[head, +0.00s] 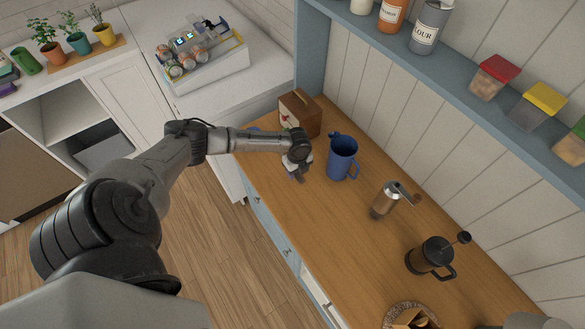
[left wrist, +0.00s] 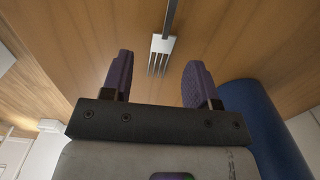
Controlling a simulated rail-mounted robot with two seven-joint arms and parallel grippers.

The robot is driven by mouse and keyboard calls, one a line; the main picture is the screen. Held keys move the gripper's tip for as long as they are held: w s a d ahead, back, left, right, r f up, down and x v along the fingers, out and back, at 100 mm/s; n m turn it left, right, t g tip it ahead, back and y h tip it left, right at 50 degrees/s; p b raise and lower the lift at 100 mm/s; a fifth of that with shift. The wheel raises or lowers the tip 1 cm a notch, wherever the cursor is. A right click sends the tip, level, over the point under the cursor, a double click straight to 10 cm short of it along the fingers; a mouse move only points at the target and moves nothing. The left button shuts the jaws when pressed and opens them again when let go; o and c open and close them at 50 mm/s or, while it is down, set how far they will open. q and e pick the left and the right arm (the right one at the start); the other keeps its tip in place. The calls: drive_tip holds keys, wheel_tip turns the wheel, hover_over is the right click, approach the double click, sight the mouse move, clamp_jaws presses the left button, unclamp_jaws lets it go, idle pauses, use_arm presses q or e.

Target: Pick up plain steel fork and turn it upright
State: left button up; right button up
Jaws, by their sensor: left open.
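The plain steel fork (left wrist: 162,45) shows in the left wrist view against the wooden counter. Its tines point toward my left gripper and its handle runs out of the top of the frame. My left gripper (left wrist: 160,82) is open, and the fork's tines lie in line with the gap between its two purple-padded fingers, apart from both. In the head view my left gripper (head: 298,176) is low over the counter, left of the blue pitcher (head: 341,165). I cannot make out the fork in the head view. My right gripper is not in view.
The blue pitcher is close beside my left gripper and also shows in the left wrist view (left wrist: 262,125). A wooden box (head: 301,114) stands behind the gripper. A steel grinder (head: 384,203) and a French press (head: 430,256) stand farther right. The counter (head: 315,215) in front is clear.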

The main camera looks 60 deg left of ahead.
use_arm(q)
drive_tip(key=shift+f, duration=0.95)
drive_tip(key=shift+c, duration=0.3)
drive_tip(key=c, duration=0.9)
drive_tip(key=shift+c, duration=0.2)
drive_tip(key=shift+r, duration=0.15)
